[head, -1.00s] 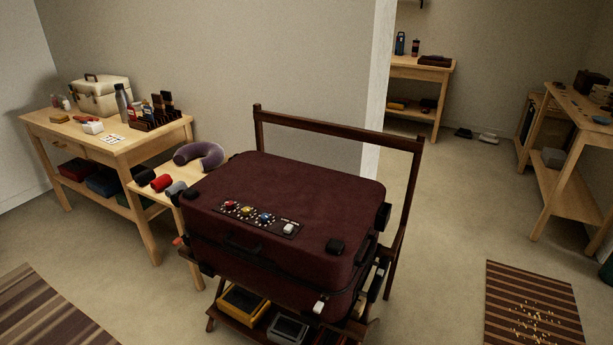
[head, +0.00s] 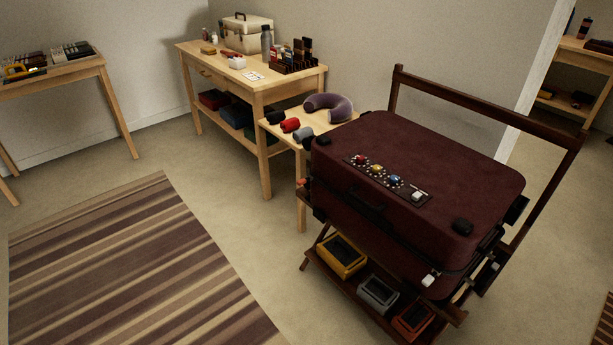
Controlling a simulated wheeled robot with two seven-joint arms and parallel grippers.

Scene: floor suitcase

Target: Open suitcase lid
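A dark maroon suitcase (head: 440,160) lies flat on a dark wooden rack (head: 490,104) at the right of the head view. Its lid is shut. A control strip (head: 388,180) with red, yellow and blue knobs and a white switch (head: 418,196) is on the lid near the front edge. A dark handle (head: 365,201) is on the front side. A white piece (head: 429,280) shows low at the front right corner. Neither of my grippers is in view.
A small side table (head: 322,122) with a purple neck pillow (head: 329,106) and rolled items stands left of the suitcase. A wooden workbench (head: 256,86) is behind it. Several bins (head: 342,255) sit on the rack's lower shelf. A striped rug (head: 130,270) covers open floor at left.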

